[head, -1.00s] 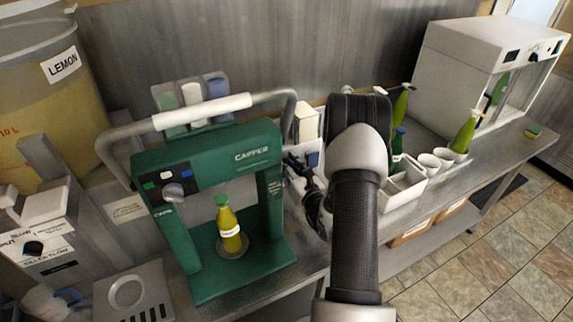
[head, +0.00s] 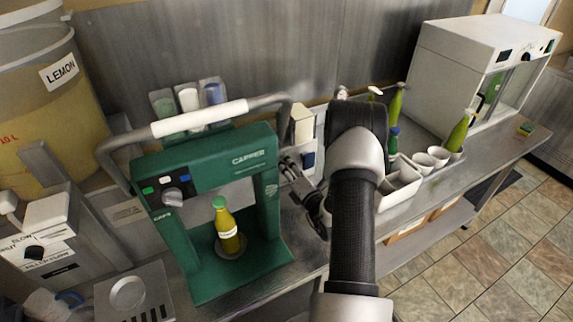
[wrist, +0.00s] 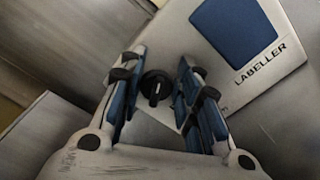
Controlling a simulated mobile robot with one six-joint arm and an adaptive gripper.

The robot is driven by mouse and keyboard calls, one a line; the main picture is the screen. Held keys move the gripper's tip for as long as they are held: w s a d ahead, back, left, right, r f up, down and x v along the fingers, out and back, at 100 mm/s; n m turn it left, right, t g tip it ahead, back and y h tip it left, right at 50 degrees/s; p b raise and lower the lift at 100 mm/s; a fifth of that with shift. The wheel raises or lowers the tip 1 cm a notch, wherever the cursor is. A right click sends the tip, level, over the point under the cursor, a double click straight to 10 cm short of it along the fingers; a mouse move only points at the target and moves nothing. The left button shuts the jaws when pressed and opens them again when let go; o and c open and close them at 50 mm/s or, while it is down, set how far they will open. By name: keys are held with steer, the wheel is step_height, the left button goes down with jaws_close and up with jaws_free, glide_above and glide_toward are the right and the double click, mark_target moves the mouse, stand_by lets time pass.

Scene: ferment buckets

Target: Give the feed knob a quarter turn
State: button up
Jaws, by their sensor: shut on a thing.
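The labeller (wrist: 240,85) is a pale box with a blue panel; it also shows in the head view (head: 303,128), just right of the green capper. On its face is a round black knob (wrist: 156,88) with a pale pointer line, nearly upright in the wrist view. No "feed" lettering is readable on it. My gripper (wrist: 162,60) has one blue-padded finger on each side of this knob and is shut on it. In the head view my gripper (head: 292,168) is at the labeller's front, and the knob is hidden there.
The green capper (head: 205,165) with a yellow-green bottle (head: 227,228) stands close left of my gripper. A white caddy (head: 402,182) and cups (head: 424,160) are right of my arm. A white cabinet (head: 470,60) stands at the far right of the steel bench.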

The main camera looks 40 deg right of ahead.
steer(key=m, duration=0.2)
steer(key=m+p, duration=0.1)
steer(key=m, duration=0.2)
steer(key=shift+d+f, duration=0.15)
steer(key=shift+f, duration=0.25)
steer(key=shift+m, duration=0.4)
steer(key=o, duration=1)
steer(key=shift+o, duration=0.2)
steer(key=shift+s, duration=0.1)
steer(key=v, duration=1.2)
